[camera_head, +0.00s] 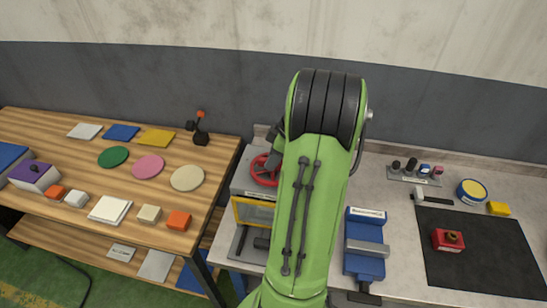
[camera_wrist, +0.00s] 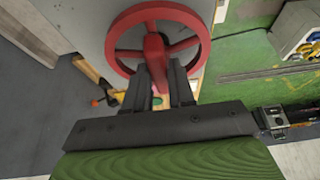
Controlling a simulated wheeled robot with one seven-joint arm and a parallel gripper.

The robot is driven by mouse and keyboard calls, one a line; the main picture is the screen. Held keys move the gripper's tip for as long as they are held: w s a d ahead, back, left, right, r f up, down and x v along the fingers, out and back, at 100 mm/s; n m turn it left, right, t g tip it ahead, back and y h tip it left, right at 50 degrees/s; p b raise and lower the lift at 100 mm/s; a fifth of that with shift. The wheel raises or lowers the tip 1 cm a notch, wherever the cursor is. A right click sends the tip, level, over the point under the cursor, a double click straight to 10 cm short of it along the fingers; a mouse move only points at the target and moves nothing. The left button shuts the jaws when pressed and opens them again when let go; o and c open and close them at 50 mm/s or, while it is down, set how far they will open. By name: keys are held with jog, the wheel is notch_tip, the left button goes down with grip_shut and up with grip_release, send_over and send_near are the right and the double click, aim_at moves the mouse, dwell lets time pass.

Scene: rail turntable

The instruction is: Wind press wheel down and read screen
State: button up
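The red press wheel (camera_head: 262,171) shows in the head view on the grey press (camera_head: 241,181), partly hidden by my green arm. In the wrist view the wheel (camera_wrist: 203,32) fills the upper middle, with its rim, spokes and a thick red bar. The two dark fingers of my gripper (camera_wrist: 159,78) stand either side of this bar, which fills the gap between the fingertips. A yellow-framed panel (camera_head: 236,212) is on the press front. No readable screen shows in either view. My arm hides the gripper in the head view.
A wooden table (camera_head: 75,158) with coloured discs, tiles and blocks stands at left. The grey bench (camera_head: 402,220) holds a blue vise (camera_head: 365,227) just right of my arm, a black mat (camera_head: 478,270), a red item (camera_head: 447,241) and a hammer (camera_head: 432,198).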

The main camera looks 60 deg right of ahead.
grip_shut()
